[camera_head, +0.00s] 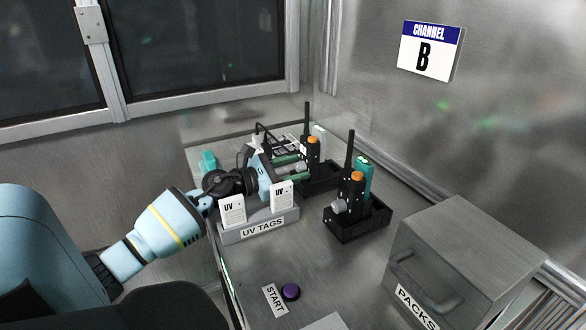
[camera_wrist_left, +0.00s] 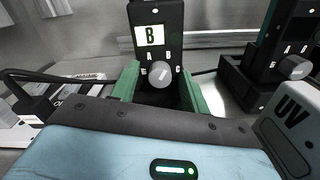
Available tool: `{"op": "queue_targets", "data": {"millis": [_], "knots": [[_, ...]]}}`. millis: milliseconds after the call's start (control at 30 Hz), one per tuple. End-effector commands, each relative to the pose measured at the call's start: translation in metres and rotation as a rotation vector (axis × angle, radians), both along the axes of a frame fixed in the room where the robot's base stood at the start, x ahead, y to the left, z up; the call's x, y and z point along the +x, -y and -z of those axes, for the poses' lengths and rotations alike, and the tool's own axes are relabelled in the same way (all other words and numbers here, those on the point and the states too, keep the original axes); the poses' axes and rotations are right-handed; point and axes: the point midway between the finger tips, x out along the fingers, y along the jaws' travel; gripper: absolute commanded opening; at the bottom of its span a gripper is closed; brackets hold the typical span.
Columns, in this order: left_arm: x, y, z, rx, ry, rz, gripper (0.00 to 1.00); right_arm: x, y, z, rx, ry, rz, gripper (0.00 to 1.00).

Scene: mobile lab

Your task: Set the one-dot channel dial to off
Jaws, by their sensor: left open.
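My left gripper (camera_head: 296,167) is open, its green fingers pointing at the farther black radio (camera_head: 313,150), which has an orange knob on top. In the left wrist view the two green fingers (camera_wrist_left: 160,90) stand either side of that radio's lower front (camera_wrist_left: 157,30). Its round grey dial (camera_wrist_left: 160,73) shows between them, with white letters around it and a "B" label above; I cannot tell whether the fingers touch it. The nearer radio (camera_head: 352,188) has a similar grey dial (camera_head: 338,206), also in the left wrist view (camera_wrist_left: 293,68). My right gripper is not in view.
A UV TAGS holder (camera_head: 258,232) with white tags stands below my left gripper. The nearer radio sits in a black charger (camera_head: 362,229). A metal PACKS box (camera_head: 465,255) is at right, and a purple START button (camera_head: 291,292) in front. The counter between is clear.

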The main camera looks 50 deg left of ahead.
Motion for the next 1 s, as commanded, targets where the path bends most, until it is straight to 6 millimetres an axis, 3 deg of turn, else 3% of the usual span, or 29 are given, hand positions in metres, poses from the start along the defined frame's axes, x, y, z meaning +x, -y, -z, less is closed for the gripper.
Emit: {"op": "queue_targets", "data": {"millis": [167, 500, 1000], "knots": [[-0.0001, 0.0001, 0.0003, 0.0, 0.0, 0.0, 0.43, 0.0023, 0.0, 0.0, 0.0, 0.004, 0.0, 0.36], [-0.0003, 0.0, 0.0003, 0.0, 0.0, 0.0, 0.01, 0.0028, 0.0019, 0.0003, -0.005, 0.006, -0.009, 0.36], [-0.0004, -0.0001, -0.0007, -0.147, -0.045, 0.0, 0.01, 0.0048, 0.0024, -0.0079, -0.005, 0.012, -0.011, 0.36]]}}
